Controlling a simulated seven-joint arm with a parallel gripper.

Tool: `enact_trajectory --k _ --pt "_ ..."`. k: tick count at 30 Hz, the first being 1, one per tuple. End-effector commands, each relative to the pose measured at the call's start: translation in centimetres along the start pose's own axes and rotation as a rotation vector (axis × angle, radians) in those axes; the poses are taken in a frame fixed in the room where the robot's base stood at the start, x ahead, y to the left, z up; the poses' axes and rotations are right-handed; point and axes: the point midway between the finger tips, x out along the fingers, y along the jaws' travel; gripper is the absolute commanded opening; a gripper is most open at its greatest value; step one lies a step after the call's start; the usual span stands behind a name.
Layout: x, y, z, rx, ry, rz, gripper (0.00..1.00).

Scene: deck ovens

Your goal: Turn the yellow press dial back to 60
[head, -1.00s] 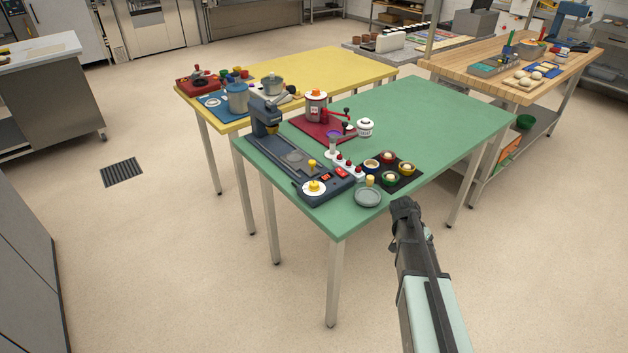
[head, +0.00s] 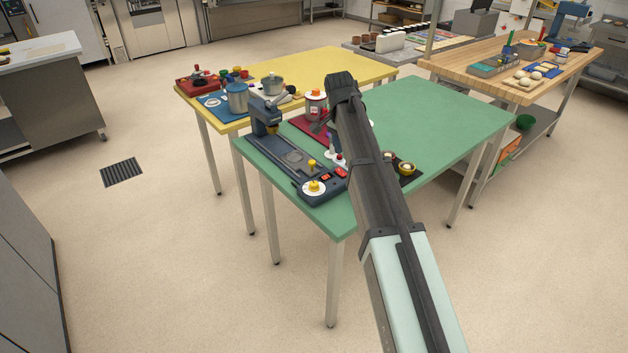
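The press (head: 268,128) is a dark blue-grey machine along the left edge of the green table. Its dial (head: 314,187) sits at the near end of its base, a white disc with a yellow knob on top. The dial's scale is too small to read. A second, smaller yellow knob (head: 311,163) stands just behind it. My gripper (head: 341,82) is above the far part of the green table, up and to the right of the dial and well apart from it. Its fingertips are not distinguishable, so I cannot see whether it is open.
Red buttons (head: 341,173) sit beside the dial on the press. A red mat (head: 308,123) with a pot (head: 316,103) lies behind it. The green table's right side (head: 455,120) is clear.

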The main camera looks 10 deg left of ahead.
Motion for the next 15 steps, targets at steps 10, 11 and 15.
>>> enact_trajectory --k 10,11,15 --pt "-5.5 -4.2 7.9 -0.132 -0.15 -0.072 0.61" --pt "-5.4 -4.2 8.0 -0.134 -0.152 -0.072 0.61" --pt "-4.2 -4.2 8.2 -0.134 -0.154 -0.072 0.61"
